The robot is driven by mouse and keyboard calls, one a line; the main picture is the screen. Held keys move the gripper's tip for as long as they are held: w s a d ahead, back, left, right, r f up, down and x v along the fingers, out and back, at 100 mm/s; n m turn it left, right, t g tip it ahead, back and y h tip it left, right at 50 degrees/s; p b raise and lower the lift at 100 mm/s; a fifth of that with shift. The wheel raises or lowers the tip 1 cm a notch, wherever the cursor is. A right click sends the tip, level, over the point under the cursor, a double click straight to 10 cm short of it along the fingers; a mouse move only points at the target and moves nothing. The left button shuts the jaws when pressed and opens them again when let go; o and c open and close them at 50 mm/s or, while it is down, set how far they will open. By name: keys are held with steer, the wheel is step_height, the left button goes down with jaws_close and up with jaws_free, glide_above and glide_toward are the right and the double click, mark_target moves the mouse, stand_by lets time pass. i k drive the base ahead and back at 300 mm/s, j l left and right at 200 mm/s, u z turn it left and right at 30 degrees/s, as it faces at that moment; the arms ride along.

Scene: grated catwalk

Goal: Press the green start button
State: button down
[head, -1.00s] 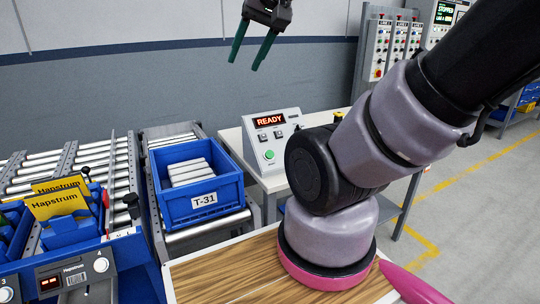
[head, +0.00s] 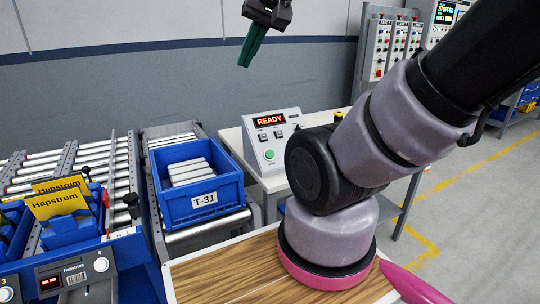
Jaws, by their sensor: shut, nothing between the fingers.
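The green start button (head: 270,154) is a round button low on the sloped face of a grey control box (head: 290,150). The box has a red lit display (head: 269,119) reading "READY" and stands on a white table. My gripper (head: 246,64) hangs high at the top of the head view, in front of the wall, with its green fingers together and nothing between them. In the picture it is above and slightly left of the box, well apart from the button. My arm covers the box's right side.
A blue crate (head: 222,200) labelled T-31 holds pale blocks on the roller conveyor left of the table. Blue bins with yellow Hapstrum cards (head: 57,203) are further left. Several control panels (head: 377,50) stand at the back right.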

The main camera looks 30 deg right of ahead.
mark_target(269, 154)
steer(key=j+z, duration=0.2)
steer(key=j, duration=0.25)
steer(key=k+j+z, duration=0.25)
steer(key=j, duration=0.15)
steer(key=j+z, duration=0.2)
steer(key=j, duration=0.25)
steer(key=k, duration=0.05)
